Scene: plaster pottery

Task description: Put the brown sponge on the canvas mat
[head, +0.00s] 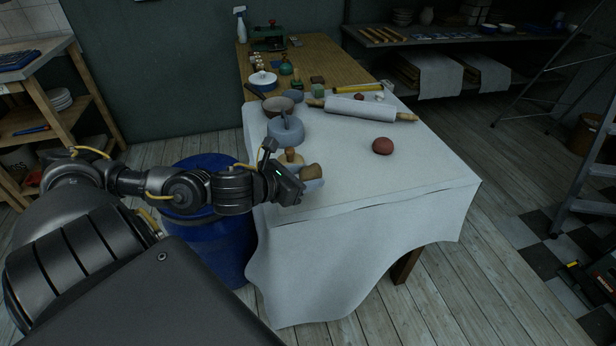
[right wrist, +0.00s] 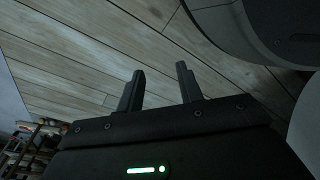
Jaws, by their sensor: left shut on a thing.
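The canvas mat (head: 345,165) is a pale cloth over the near part of the table, hanging down over its front edge. My left gripper (head: 301,184) is low over the mat's left edge, shut on a tan-brown rounded piece that looks like the brown sponge (head: 311,171). The gripper partly hides the sponge, and I cannot tell whether the sponge touches the things beside it. My right gripper (right wrist: 160,75) shows in the right wrist view with its fingers apart, empty, over the plank floor.
A wooden-knobbed tool (head: 290,156) and a grey-blue lidded pot (head: 286,130) stand close behind the left gripper. A rolling pin (head: 365,108) and a red-brown ball (head: 383,146) lie on the mat. A blue barrel (head: 215,245) stands left of the table. The mat's front right is clear.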

